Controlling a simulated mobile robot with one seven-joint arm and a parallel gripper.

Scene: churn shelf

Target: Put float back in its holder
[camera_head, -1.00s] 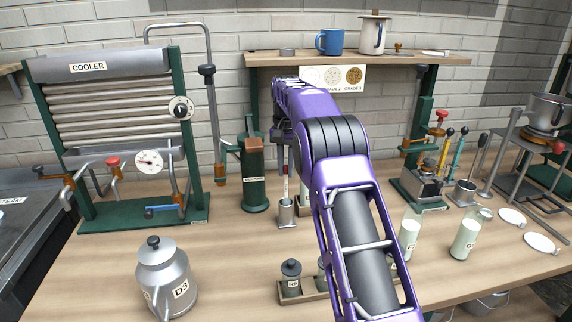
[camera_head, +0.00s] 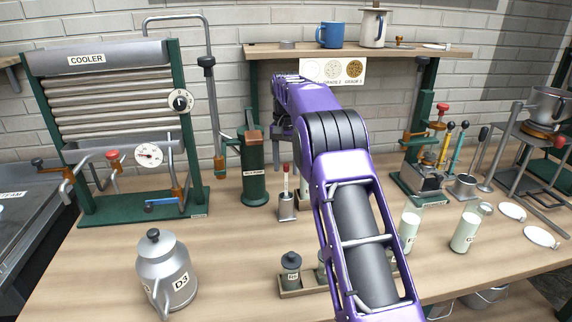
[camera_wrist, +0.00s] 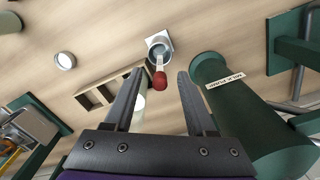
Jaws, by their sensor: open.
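The float stands upright in its small metal holder (camera_head: 287,208) on the bench; its red tip (camera_head: 286,168) and thin pale stem show above the cup. In the wrist view the float's red tip (camera_wrist: 160,78) points toward the camera, and the holder (camera_wrist: 158,42) lies beyond it. My gripper (camera_wrist: 161,74) is open, with one finger on each side of the red tip in the picture and clear gaps to both. In the head view my purple arm hides most of the gripper, above the float.
A green pump cylinder (camera_head: 253,180) stands close left of the holder; it also fills the right of the wrist view (camera_wrist: 245,115). A wooden rack (camera_head: 292,294) with small jars is in front. A milk can (camera_head: 165,275) stands front left. A shelf (camera_head: 380,49) is above.

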